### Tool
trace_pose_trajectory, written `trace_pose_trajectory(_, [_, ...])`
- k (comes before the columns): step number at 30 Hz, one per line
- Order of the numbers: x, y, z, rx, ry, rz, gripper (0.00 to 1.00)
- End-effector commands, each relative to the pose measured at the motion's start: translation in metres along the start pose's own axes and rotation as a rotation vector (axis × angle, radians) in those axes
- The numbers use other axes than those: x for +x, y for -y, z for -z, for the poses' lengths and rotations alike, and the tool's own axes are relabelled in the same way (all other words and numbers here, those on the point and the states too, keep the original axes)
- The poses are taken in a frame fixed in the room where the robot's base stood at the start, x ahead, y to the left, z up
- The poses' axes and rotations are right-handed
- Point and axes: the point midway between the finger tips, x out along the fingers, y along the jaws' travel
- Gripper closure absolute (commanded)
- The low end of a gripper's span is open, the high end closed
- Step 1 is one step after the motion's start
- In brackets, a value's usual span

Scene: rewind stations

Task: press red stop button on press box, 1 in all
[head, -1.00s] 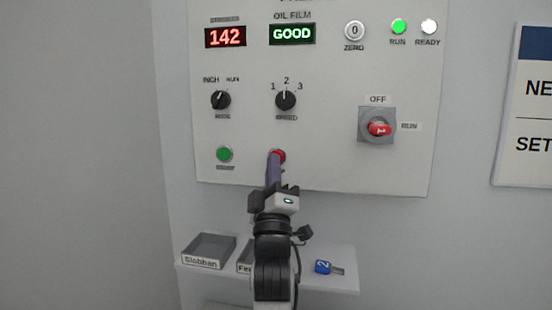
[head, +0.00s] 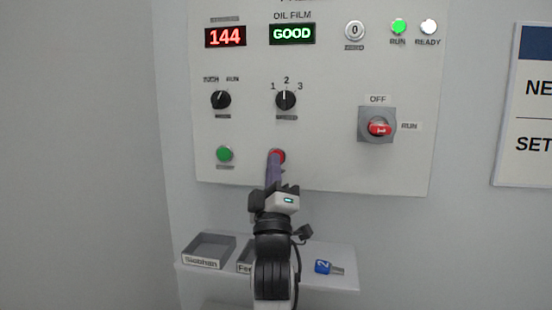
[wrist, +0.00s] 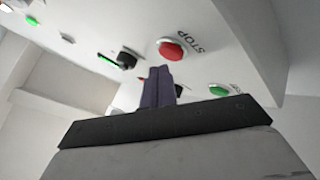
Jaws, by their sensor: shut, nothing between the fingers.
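The red stop button (head: 278,155) is on the lower part of the press box (head: 330,160), right of a green button. In the wrist view the red stop button (wrist: 171,50) shows beside the printed word STOP. My gripper (head: 273,158) is shut and empty, its purple fingers pointing up at the panel. In the head view the fingertips overlap the lower part of the button. In the wrist view the fingertips (wrist: 159,70) appear just below the button, with a small gap in the picture; I cannot tell whether they touch it.
A green button (head: 224,154) is left of the stop button. Two black knobs (head: 221,100) (head: 286,100) sit above, and a red rotary switch (head: 380,129) is at right. Below, a shelf (head: 335,283) holds grey trays (head: 210,248) and a blue-tagged key (head: 323,267). The RUN lamp (head: 398,26) is lit green.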

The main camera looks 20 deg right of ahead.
Motion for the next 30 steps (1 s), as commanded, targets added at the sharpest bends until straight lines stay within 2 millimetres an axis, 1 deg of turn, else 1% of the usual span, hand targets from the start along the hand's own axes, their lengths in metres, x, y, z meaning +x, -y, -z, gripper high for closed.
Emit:
trace_pose_trajectory(6, [0.0043, 0.0030, -0.0038, 0.000, 0.000, -0.001, 1.00])
trace_pose_trajectory(30, [0.0081, 0.0057, -0.0060, 0.000, 0.000, -0.001, 1.00])
